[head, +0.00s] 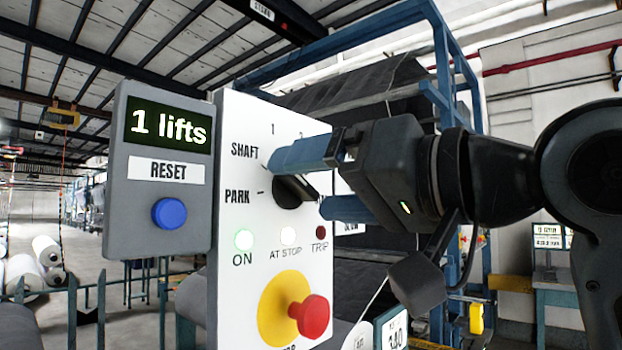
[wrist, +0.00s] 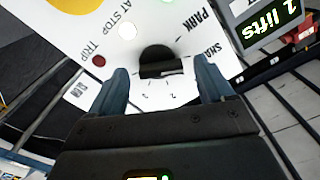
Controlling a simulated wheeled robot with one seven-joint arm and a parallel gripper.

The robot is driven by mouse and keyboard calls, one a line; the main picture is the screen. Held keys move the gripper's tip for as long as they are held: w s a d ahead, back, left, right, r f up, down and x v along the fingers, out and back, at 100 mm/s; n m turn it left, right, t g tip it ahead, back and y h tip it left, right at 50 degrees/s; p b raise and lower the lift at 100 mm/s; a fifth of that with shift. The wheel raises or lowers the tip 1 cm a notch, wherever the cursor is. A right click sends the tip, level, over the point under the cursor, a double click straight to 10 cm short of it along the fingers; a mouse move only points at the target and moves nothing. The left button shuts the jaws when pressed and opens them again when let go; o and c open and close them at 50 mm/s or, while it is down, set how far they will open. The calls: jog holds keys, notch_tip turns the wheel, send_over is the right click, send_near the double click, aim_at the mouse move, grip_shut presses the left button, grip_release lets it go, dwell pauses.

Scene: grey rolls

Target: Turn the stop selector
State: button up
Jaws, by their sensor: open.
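The stop selector (head: 291,191) is a black rotary knob on a white panel (head: 226,290), marked SHAFT, PARK and numbers. In the head view its grip bar slants from upper left to lower right, and my upper finger hides part of the dial. In the wrist view the knob (wrist: 158,62) sits between the two blue fingers, with a visible gap on each side. My gripper (head: 297,185) is open at the panel and also shows in the wrist view (wrist: 162,68). I cannot tell how deep the fingertips reach along the knob, or which mark it points to.
Left of the panel, a grey box (head: 120,215) has a "1 lifts" display, a RESET label and a blue button (head: 170,213). Below the knob, ON and AT STOP lamps are lit and TRIP is dark red. A red mushroom button (head: 309,315) on yellow sticks out lower down.

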jog(key=shift+w+a, duration=0.45)
jog(key=shift+a, duration=0.1)
jog(key=c, duration=1)
